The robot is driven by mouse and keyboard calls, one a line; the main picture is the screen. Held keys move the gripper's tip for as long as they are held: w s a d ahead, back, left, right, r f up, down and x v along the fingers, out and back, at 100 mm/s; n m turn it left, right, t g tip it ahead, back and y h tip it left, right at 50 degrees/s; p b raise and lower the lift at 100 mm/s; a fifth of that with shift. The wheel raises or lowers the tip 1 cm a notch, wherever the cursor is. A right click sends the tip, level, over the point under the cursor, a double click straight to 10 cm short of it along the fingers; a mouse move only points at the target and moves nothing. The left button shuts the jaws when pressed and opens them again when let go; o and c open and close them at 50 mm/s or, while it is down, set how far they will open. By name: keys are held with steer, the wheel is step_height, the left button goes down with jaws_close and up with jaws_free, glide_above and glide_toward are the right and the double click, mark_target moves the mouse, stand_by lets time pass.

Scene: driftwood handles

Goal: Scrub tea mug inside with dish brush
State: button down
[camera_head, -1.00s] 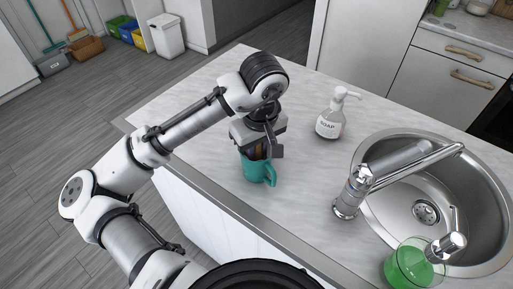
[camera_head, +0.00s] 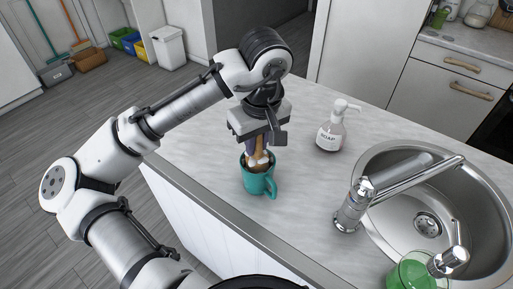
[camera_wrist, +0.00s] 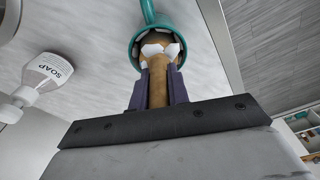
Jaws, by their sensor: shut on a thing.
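A teal mug (camera_head: 258,184) stands upright on the counter near its front edge, its handle toward the lower right. My gripper (camera_head: 257,157) points down over the mug and is shut on the dish brush (camera_wrist: 158,86), which has a brown wooden handle. In the wrist view the brush lies between my two dark fingers (camera_wrist: 158,76), and its lower end goes into the mug mouth (camera_wrist: 136,52). Pale white pieces show around the brush at the rim; I cannot tell what they are. The bristles are hidden in the mug.
A soap bottle (camera_head: 331,131) stands to the right of the mug. Behind the front edge are a chrome faucet (camera_head: 349,208), a round steel sink (camera_head: 385,160) and a glass of green liquid (camera_head: 410,272). The counter (camera_head: 205,150) left of the mug is clear.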

steer(key=shift+r, duration=2.75)
steer(key=m+b, duration=0.2)
steer(key=m, duration=0.1)
steer(key=shift+w+r, duration=0.1)
steer(key=m+b, duration=0.1)
steer(key=m, duration=0.2)
steer(key=shift+r+h+b, duration=0.35)
steer(key=shift+h+b, duration=0.05)
steer(key=m, duration=0.1)
steer(key=r+m+b, duration=0.1)
steer(key=shift+d+m, duration=0.15)
steer(key=shift+m, duration=0.25)
steer(key=b, duration=0.4)
glide_above(258, 162)
steer(key=w, duration=0.2)
step_height(258, 162, down, 4)
steer(key=shift+s+f, duration=0.1)
steer(key=shift+s, duration=0.05)
steer(key=shift+f+b, duration=2.6)
steer(key=shift+f, duration=1.75)
steer(key=shift+f, duration=0.4)
steer(key=shift+s+d+r+p, duration=0.1)
steer(key=shift+d+p, duration=0.1)
steer(key=shift+p, duration=0.1)
